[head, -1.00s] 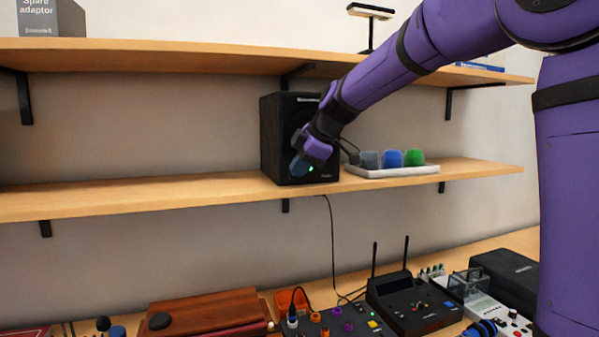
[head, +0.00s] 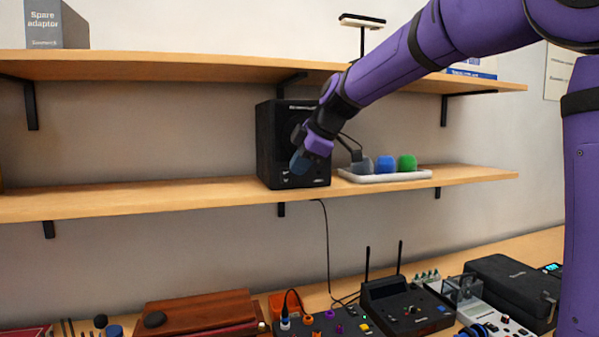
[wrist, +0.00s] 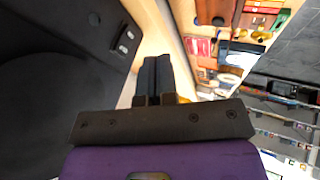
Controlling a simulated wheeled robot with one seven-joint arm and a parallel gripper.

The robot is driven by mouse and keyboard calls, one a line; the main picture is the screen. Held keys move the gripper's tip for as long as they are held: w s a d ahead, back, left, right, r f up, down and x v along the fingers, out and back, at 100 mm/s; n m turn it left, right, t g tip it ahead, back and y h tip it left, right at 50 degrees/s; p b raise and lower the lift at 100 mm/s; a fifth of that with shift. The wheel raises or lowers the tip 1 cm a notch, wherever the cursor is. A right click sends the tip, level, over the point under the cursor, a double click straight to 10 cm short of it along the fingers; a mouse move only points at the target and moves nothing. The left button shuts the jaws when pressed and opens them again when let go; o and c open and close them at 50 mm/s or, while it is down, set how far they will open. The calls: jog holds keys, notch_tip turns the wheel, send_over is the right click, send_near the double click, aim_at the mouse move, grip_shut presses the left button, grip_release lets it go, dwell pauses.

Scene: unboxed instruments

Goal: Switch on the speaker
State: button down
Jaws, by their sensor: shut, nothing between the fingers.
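The speaker (head: 277,140) is a black box on the middle shelf, with its front partly hidden by my gripper. My gripper (head: 297,168) is shut and empty, close in front of the speaker's lower front. In the wrist view the shut fingers (wrist: 157,75) point along the speaker front (wrist: 60,110), with a visible gap beside them. Two small pale controls (wrist: 126,42) sit in a recessed panel there, and a small pale round spot (wrist: 93,19) is near them. No green light shows on the speaker now. Whether fingers touch the speaker cannot be told.
A white tray (head: 350,178) with grey, blue and green items stands right of the speaker. The upper shelf (head: 180,68) runs above. A cable (head: 327,240) hangs below the middle shelf (head: 120,200). The bench below is crowded with instruments. The shelf left of the speaker is clear.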

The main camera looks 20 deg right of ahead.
jog(key=v, duration=0.8)
jog(key=shift+s, duration=0.1)
jog(key=shift+s+d+f, duration=0.1)
jog(key=shift+d, duration=0.15)
